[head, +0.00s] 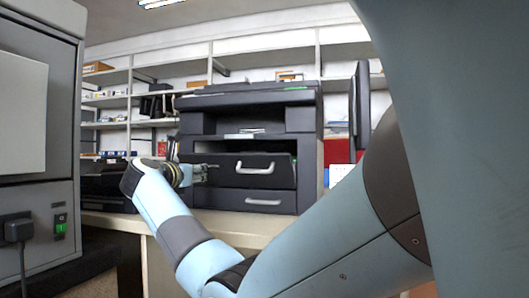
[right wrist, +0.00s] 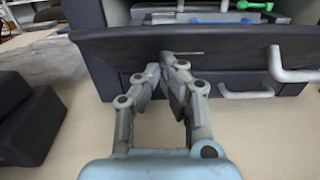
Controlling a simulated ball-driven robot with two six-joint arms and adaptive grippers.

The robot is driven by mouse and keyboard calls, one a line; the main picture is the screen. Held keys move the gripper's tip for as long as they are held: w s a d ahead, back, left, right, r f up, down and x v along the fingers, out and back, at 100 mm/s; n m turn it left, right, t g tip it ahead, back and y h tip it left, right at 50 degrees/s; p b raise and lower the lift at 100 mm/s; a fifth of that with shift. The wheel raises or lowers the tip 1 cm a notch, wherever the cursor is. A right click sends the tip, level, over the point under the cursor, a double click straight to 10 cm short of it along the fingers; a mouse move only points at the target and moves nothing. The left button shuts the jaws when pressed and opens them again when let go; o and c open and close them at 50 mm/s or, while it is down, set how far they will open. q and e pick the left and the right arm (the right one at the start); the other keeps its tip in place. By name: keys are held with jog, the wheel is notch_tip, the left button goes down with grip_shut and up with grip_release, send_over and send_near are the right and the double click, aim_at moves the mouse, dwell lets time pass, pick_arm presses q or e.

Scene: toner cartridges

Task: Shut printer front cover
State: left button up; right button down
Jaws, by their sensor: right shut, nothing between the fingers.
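The dark printer (head: 303,118) stands on the counter in the middle of the head view. Its front cover (head: 275,178), with a pale bar handle, is tipped partly open. In the right wrist view the cover (right wrist: 225,40) spans the top, with a gap behind its upper edge. My right gripper (head: 212,168) is at the cover's left part, on the outer side. In the right wrist view its fingers (right wrist: 172,60) are together and empty, tips at the cover's face; whether they touch cannot be told. My left gripper is not in view.
A drawer with a handle (right wrist: 246,94) lies below the cover. Behind the cover, a green part (right wrist: 255,6) shows inside the printer. Dark blocks (right wrist: 35,125) sit on the counter to the left. A large grey machine (head: 35,150) stands at the far left, and shelves (head: 232,48) line the back.

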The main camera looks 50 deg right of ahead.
jog(key=shift+w+d+r, duration=0.2)
jog(key=shift+d+r, duration=0.25)
jog(key=shift+r, duration=0.1)
jog(key=shift+w+d+r, duration=0.25)
jog(key=shift+d+r, duration=0.15)
jog(key=shift+d, duration=0.15)
jog(key=shift+w+d+r, duration=0.2)
jog(key=shift+d+r, duration=0.2)
jog(key=shift+d, duration=0.15)
jog(key=shift+w+d+r, duration=0.2)
jog(key=shift+w+d, duration=0.1)
jog(key=shift+d, duration=0.35)
jog(key=shift+w+d+r, duration=0.15)
jog(key=shift+w+d, duration=0.1)
jog(key=shift+d, duration=0.4)
jog(key=shift+d, duration=0.1)
